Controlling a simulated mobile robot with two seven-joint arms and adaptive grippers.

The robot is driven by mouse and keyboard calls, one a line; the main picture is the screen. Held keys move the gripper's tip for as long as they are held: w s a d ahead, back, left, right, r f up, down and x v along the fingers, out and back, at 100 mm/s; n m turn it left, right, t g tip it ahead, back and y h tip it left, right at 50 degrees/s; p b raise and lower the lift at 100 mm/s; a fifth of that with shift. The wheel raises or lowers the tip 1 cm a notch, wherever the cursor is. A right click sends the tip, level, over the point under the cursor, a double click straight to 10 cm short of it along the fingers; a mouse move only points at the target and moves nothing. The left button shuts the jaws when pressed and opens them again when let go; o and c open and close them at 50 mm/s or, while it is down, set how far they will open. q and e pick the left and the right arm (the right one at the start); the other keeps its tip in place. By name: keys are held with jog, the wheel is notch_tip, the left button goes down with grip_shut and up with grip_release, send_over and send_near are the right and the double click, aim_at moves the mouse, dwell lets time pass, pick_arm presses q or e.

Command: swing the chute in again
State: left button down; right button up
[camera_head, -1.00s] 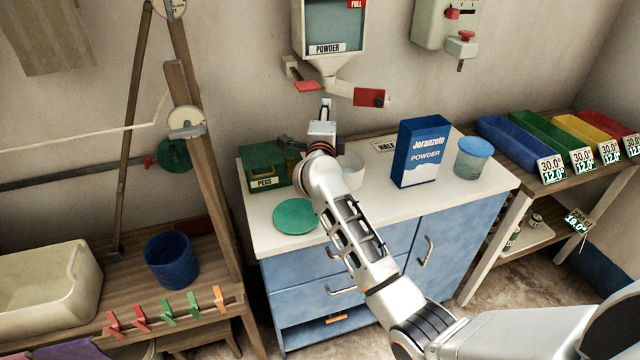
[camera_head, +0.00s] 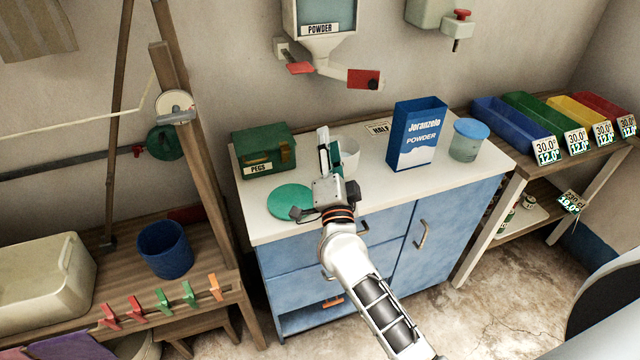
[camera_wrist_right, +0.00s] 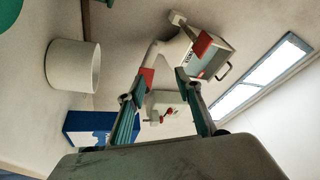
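The powder hopper (camera_head: 322,22) hangs on the back wall. Its white chute (camera_head: 331,67) slants down to the right and ends in a red piece (camera_head: 362,78). A red lever (camera_head: 299,67) sits left of the hopper neck. My right gripper (camera_head: 328,140) is above the counter, in front of and below the chute, touching nothing that I can see. In the right wrist view its two fingers (camera_wrist_right: 160,99) are spread and empty, with the chute's red end (camera_wrist_right: 148,76) beyond them. A white cup (camera_head: 346,154), partly hidden by the gripper, stands below. My left gripper is not in view.
The counter (camera_head: 470,178) holds a green pegs box (camera_head: 264,152), a green disc (camera_head: 290,199), a blue powder box (camera_head: 417,135) and a blue-lidded jar (camera_head: 468,140). A wooden post (camera_head: 197,130) rises at left. Free space lies between gripper and hopper.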

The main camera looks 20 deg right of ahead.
jog(key=s+a+f+n+y, duration=0.3)
jog(key=s+f+n+y, duration=0.1)
jog(key=f+n, duration=0.3)
jog(key=shift+s+a+y+b, duration=0.25)
jog(key=shift+s+y+b, duration=0.1)
jog(key=shift+y, duration=0.45)
jog(key=shift+w+a+r+n, duration=0.1)
jog(key=shift+r+n, duration=0.15)
jog(key=shift+n, duration=0.25)
jog(key=c, duration=1)
jog(key=a+r+n+y, duration=0.1)
jog(key=n, duration=0.1)
jog(key=w+a+r+n+y, duration=0.1)
jog(key=n, duration=0.2)
jog(key=a+r+n+y, duration=0.1)
jog(key=n, duration=0.1)
jog(key=shift+w+r+n, duration=0.3)
jog(key=shift+w, duration=0.1)
jog(key=n+g+h, duration=0.4)
jog(key=n+h, duration=0.8)
send_near(373, 87)
jog(key=x, duration=0.6)
jog(key=shift+w+d+p, duration=0.15)
jog(key=shift+w+p, duration=0.2)
jog(key=shift+p, duration=0.05)
